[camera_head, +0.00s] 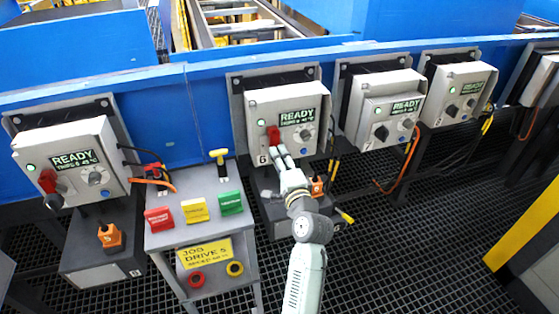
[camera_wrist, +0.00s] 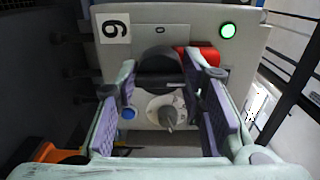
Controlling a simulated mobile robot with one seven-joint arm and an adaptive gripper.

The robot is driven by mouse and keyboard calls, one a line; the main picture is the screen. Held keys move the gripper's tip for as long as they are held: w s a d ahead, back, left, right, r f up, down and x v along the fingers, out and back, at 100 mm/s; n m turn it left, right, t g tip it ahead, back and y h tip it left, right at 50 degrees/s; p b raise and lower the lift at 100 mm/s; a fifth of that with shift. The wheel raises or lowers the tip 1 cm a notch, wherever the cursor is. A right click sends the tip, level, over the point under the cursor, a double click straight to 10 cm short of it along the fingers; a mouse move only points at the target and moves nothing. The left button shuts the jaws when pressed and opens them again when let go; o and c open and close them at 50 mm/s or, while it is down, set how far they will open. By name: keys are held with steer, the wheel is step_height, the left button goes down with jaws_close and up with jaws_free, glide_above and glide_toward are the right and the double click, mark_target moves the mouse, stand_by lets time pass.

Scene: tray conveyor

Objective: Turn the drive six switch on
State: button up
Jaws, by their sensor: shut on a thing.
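The drive six box (camera_head: 256,113) is pale grey, with a label "6", a lit green lamp and a READY display. It also shows in the wrist view (camera_wrist: 240,75), with its label seen turned. A black switch handle (camera_wrist: 158,64) sits under a "0" mark. A red part (camera_wrist: 199,56) shows beside the handle, partly behind a finger; it also shows in the head view (camera_head: 273,134). My gripper (camera_head: 279,154) is at the lower front of the box. In the wrist view my gripper (camera_wrist: 160,75) has its fingertips on either side of the black handle, shut on it.
A grey knob (camera_wrist: 167,113) and a blue button (camera_wrist: 128,113) sit near the fingers. A pedestal (camera_head: 207,241) with red, yellow and green plates and a "JOB DRIVE 5" sign stands to the left. Similar drive boxes stand left (camera_head: 103,148) and right (camera_head: 367,143). An orange connector (camera_head: 317,187) is beside my wrist.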

stand_by(0.5)
steer(key=o, duration=1.1)
steer(key=shift+o, duration=0.2)
steer(key=v, duration=1.2)
